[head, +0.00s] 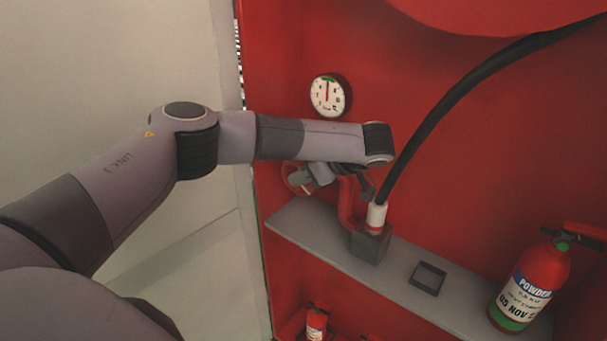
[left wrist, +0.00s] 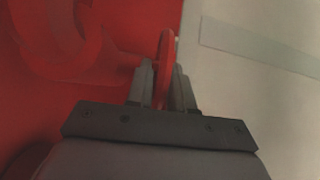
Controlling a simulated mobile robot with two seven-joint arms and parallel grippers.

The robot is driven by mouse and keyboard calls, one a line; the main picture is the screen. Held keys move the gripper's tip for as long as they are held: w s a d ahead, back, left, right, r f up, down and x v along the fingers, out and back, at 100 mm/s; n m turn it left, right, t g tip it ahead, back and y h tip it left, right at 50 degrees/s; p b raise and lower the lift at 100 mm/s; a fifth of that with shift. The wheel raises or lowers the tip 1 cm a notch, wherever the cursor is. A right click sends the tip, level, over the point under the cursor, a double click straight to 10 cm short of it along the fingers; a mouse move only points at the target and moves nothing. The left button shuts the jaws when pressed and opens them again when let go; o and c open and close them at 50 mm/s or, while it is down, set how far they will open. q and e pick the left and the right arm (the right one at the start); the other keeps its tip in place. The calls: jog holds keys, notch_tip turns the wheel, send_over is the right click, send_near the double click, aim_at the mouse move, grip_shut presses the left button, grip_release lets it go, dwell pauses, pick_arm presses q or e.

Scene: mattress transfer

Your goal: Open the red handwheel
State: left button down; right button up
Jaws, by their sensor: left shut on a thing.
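The red handwheel (head: 286,172) is at the left side of the red cabinet, below the white gauge, partly hidden by my left gripper (head: 301,178). In the left wrist view, the handwheel's rim (left wrist: 165,48) is edge-on and runs between the two fingers of my left gripper (left wrist: 163,78). The gripper is shut on the rim. My left arm reaches in from the left. My right gripper is not in view.
A white gauge (head: 328,96) is on the cabinet's back wall. A black hose (head: 440,105) rises from a white fitting on the grey shelf (head: 300,226). A black square tray (head: 427,278) and a powder extinguisher (head: 530,285) stand to the right. A smaller extinguisher (head: 317,322) is below.

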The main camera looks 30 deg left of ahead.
pick_arm(q)
jog(key=c, duration=1.1)
grip_release()
jog(key=shift+d, duration=0.1)
jog(key=b+v, duration=0.1)
jog(key=v, duration=0.6)
